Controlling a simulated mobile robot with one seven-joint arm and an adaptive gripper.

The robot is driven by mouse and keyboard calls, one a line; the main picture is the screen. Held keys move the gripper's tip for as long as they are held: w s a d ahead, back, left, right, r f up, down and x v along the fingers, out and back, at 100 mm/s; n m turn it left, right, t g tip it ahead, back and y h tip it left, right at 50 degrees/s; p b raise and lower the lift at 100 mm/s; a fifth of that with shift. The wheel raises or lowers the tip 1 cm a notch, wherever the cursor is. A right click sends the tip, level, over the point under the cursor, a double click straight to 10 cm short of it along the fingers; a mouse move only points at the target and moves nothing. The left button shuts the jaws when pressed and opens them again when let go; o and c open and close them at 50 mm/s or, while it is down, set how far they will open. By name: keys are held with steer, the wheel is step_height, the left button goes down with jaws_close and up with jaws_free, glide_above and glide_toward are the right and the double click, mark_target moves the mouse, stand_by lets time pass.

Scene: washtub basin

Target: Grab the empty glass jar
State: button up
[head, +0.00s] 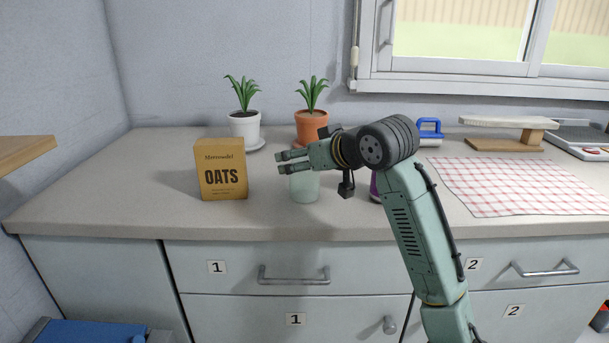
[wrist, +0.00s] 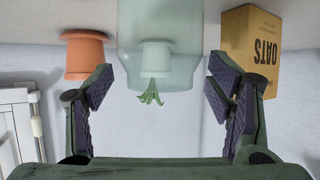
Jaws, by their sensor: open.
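The empty glass jar (head: 305,188) is pale green and see-through. It stands upright on the counter, right of the oats box, with its upper part hidden behind my gripper in the head view. My gripper (head: 280,162) is open, its two fingers apart and empty. In the wrist view, which is upside down, the jar (wrist: 158,50) is at the top middle, between the lines of the two fingers and apart from both. The white plant pot shows through its glass.
The oats box (head: 221,170) stands close left of the jar. A white pot (head: 244,128) and an orange pot (head: 311,123) with plants stand behind. A purple thing (head: 375,187) is partly hidden by my arm. A checked cloth (head: 520,185) lies right. The left counter is clear.

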steer(key=c, duration=1.4)
